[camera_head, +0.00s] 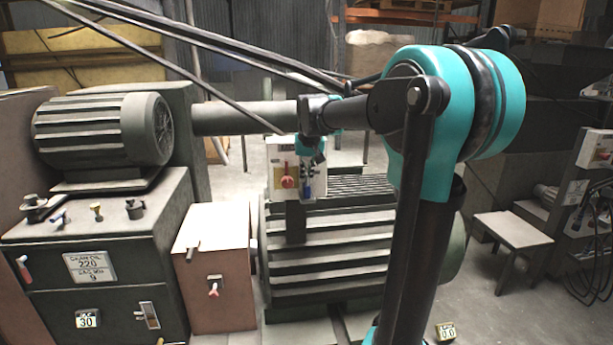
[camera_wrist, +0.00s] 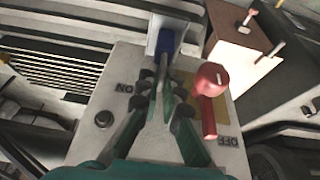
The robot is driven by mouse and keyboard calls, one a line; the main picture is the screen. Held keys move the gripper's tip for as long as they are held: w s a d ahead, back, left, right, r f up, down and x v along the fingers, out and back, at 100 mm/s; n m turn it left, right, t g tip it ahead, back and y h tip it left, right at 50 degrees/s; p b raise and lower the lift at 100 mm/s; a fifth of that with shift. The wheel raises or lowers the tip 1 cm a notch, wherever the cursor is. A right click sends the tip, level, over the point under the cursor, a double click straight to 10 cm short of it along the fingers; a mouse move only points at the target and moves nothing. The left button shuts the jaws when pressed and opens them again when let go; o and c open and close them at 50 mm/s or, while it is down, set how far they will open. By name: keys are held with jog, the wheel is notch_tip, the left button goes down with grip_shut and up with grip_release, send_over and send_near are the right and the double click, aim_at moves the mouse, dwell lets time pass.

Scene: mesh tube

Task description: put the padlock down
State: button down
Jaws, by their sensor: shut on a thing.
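The padlock (camera_wrist: 166,42) appears as a blue block just beyond my fingertips in the wrist view. It also shows as a small blue shape (camera_head: 307,184) below my gripper in the head view. My gripper (camera_wrist: 160,78) is shut on it, with the dark-padded teal fingers close together. In the head view my gripper (camera_head: 308,162) is in front of a pale switch box (camera_head: 276,153). The padlock's shackle cannot be made out, and I cannot tell whether the padlock touches the box.
The box face has a red rotary handle (camera_wrist: 211,80), a dark button (camera_wrist: 103,118) and ON and OFF marks. A large ribbed motor (camera_head: 330,250) stands behind and below. A pinkish cabinet (camera_head: 215,265) is to the left. A small table (camera_head: 512,230) stands at right.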

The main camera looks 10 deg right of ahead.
jog(key=shift+f, duration=0.2)
jog(key=c, duration=1.7)
grip_release()
jog(key=shift+r, duration=0.1)
jog(key=v, duration=1.2)
jog(key=s+d+f, duration=0.1)
jog(key=s+f, duration=0.7)
jog(key=f, duration=0.3)
jog(key=s+d+f, duration=0.1)
jog(key=s+f, duration=0.8)
jog(key=f, duration=0.3)
jog(key=s+d+f, duration=0.2)
jog(key=s+f, duration=0.7)
jog(key=f, duration=0.3)
jog(key=shift+f, duration=0.2)
